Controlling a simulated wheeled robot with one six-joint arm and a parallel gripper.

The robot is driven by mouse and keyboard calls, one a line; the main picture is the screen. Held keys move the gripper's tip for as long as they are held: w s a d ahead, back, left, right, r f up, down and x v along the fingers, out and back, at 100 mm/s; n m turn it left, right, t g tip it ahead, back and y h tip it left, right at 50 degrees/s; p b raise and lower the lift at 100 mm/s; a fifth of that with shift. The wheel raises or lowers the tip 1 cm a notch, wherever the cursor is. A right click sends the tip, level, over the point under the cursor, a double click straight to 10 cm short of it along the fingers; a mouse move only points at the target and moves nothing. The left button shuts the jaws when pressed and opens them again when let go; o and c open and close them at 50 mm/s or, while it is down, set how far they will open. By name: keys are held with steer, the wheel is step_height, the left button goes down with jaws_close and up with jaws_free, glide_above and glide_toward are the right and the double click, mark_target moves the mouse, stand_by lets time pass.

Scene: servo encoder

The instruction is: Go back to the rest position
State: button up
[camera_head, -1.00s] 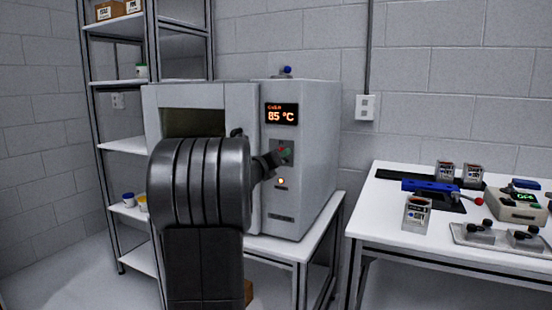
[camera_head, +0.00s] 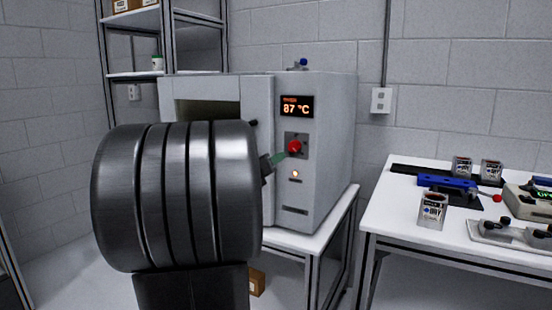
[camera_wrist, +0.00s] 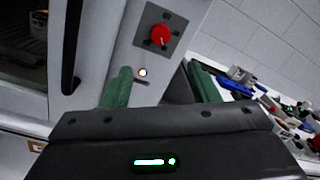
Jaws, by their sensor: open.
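My gripper (camera_wrist: 160,82) is open, with its two green fingers apart and nothing between them. In the head view, a green finger (camera_head: 278,159) shows just left of the red round knob (camera_head: 295,147) on the oven's front panel, and my arm hides most of the gripper. The wrist view shows the red knob (camera_wrist: 160,34) beyond the fingertips, with a visible gap between. The grey oven (camera_head: 330,130) has an orange display (camera_head: 296,106) reading 87 °C. A small lit lamp (camera_head: 295,174) sits below the knob.
A white table (camera_head: 385,226) at right carries a blue tool (camera_head: 447,181), several small labelled containers and devices. A metal shelf rack (camera_head: 135,76) stands behind at left. My arm hides much of the oven door. The left floor is mostly clear.

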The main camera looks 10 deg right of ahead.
mark_target(293, 148)
steer(key=shift+s+a, duration=0.15)
steer(key=shift+s, duration=0.05)
steer(key=x, duration=1.4)
steer(key=shift+a, duration=0.1)
